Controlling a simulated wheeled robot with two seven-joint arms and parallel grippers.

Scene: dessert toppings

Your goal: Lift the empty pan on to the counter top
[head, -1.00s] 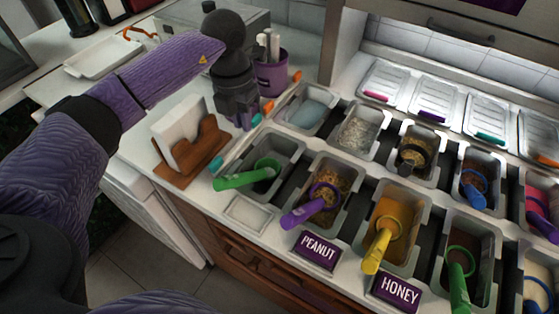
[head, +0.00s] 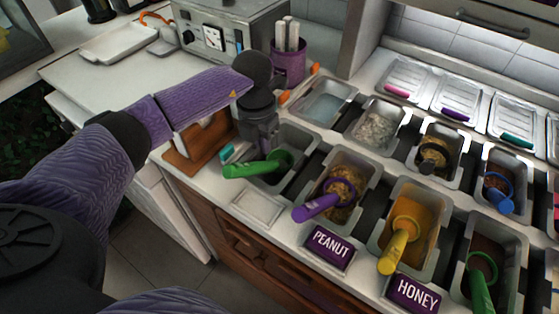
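A grey pan (head: 296,142) with no food visible inside sits in the front row at the left end of the topping station. A green scoop (head: 258,167) lies across its front edge. My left gripper (head: 264,148) points down at the pan's back left rim. Its fingers are small and dark, and I cannot tell whether they are apart or touch the rim. The white counter top (head: 100,85) is bare at the left, partly behind my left arm. My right gripper is not in view.
A wooden napkin holder (head: 190,160) stands close left of my gripper. A purple cup (head: 288,68) and a grey machine (head: 225,30) stand behind. Filled pans, such as the peanut pan (head: 345,178), stand to the right. A white tray (head: 118,42) lies at back left.

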